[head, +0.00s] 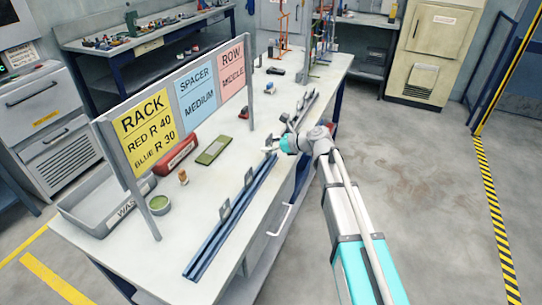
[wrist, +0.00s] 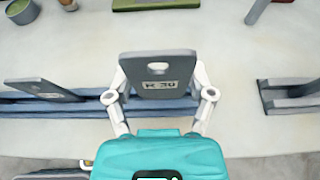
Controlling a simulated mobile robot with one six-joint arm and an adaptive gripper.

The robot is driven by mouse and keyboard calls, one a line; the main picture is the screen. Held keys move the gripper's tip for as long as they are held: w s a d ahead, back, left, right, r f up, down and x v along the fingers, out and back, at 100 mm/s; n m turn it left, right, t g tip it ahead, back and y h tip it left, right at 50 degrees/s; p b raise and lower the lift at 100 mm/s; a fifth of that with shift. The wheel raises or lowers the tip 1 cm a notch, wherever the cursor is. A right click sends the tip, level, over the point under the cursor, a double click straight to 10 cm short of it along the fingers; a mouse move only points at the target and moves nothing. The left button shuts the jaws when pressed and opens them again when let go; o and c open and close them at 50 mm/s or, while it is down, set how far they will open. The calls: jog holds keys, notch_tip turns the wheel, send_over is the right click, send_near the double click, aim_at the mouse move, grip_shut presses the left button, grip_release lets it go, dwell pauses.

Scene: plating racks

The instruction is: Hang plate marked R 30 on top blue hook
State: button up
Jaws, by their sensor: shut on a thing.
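The grey plate marked R 30 (wrist: 157,68) has a hole near its top edge and is upright at the blue slotted rail (wrist: 90,108). In the wrist view my gripper (wrist: 160,72) has one finger on each side of this plate and is shut on it. In the head view my gripper (head: 272,146) is at the far end of the blue rail (head: 215,245), where the plate is mostly hidden. A blue rack (head: 325,38) stands at the far end of the bench; its hooks are too small to make out.
Other grey plates (head: 224,213) stand along the rail. A sign board (head: 148,125) reads "RED R 40, BLUE R 30", "MEDIUM" and "MIDDLE". An orange rack (head: 283,30) stands beside the blue one. A grey tray (head: 100,210) and green pad (head: 213,150) lie left. Floor right is clear.

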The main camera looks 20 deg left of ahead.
jog(key=shift+a+f+b, duration=0.5)
jog(key=shift+f+b, duration=0.2)
jog(key=shift+b, duration=0.05)
jog(key=shift+d+f+b, duration=0.1)
jog(key=shift+f+b, duration=0.95)
jog(key=shift+f, duration=0.05)
jog(key=shift+f, duration=0.2)
jog(key=o, duration=1.2)
jog(key=shift+p+v, duration=2.45)
jog(key=shift+v, duration=4.45)
